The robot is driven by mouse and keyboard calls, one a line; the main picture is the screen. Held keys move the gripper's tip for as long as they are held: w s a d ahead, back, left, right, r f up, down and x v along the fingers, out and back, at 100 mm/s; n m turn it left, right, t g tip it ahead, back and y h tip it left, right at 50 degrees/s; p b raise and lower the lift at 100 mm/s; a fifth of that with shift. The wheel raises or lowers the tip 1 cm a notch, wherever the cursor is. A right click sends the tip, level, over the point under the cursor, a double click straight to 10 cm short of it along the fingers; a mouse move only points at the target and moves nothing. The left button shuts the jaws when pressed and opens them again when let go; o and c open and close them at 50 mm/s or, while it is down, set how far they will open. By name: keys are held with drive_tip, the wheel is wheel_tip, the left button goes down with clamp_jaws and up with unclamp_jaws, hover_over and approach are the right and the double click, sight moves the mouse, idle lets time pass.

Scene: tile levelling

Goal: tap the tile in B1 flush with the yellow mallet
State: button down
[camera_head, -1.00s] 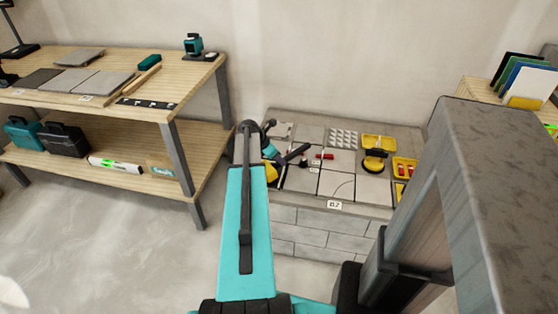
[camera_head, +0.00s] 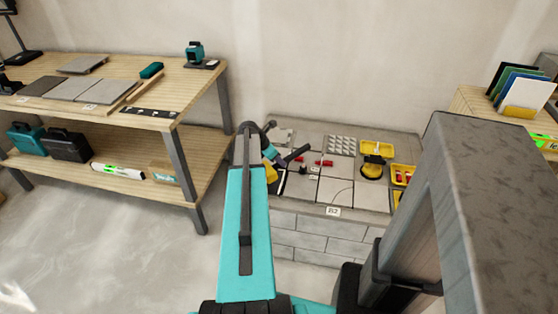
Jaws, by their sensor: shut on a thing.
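My gripper (camera_head: 274,168) is low over the left part of the tiled bench, partly hidden behind my teal arm. It is shut on the yellow mallet (camera_head: 269,152), whose yellow part shows beside the gripper; a dark bar, perhaps its handle, points right. A grey tile (camera_head: 300,187) lies at the front left of the slab, partly behind my arm. I cannot read a B1 label or tell whether this tile stands proud. A B2 label (camera_head: 333,211) shows on the front edge.
Small red pieces (camera_head: 324,163) lie on the tiles. A yellow tray (camera_head: 377,148), a round black-and-yellow tool (camera_head: 373,167) and another yellow tray (camera_head: 403,174) stand at the right. A wooden workbench (camera_head: 190,85) is left; my grey column blocks the right foreground.

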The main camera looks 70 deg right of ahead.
wheel_tip(320, 180, down, 4)
drive_tip(key=shift+f+b, duration=0.1)
drive_tip(key=shift+b, duration=0.2)
drive_tip(key=shift+r+p, duration=2.05)
drive_tip(key=shift+r, duration=0.6)
drive_tip(key=shift+s, duration=0.1)
